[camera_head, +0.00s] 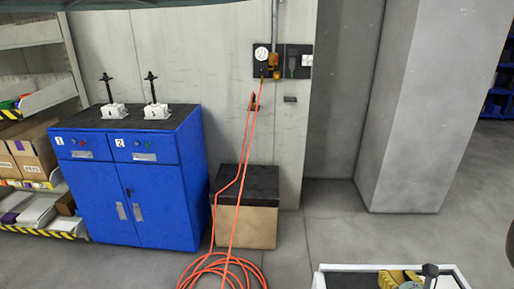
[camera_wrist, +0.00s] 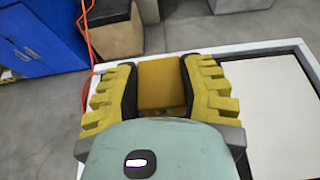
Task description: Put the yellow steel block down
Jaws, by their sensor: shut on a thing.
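The yellow steel block (camera_wrist: 160,88) is a plain mustard-yellow piece between the fingers of my gripper (camera_wrist: 161,68) in the wrist view. The ribbed yellow fingers with dark inner pads press on its left and right sides, and the gripper body hides its near end. A white-rimmed tray or table top (camera_wrist: 262,46) lies beneath; I cannot tell whether the block touches it. In the head view, the yellow of my gripper (camera_head: 398,277) shows at the bottom edge, over the same white-rimmed surface (camera_head: 338,267); the block is not clear there.
A blue cabinet (camera_head: 134,190) carries two screw jacks (camera_head: 107,108) (camera_head: 155,108). A black-topped box (camera_head: 247,222) stands beside it, with an orange hose (camera_head: 222,265) coiled on the floor. Shelves with cartons (camera_head: 32,150) are at left. A white panel (camera_wrist: 268,105) lies right of my gripper.

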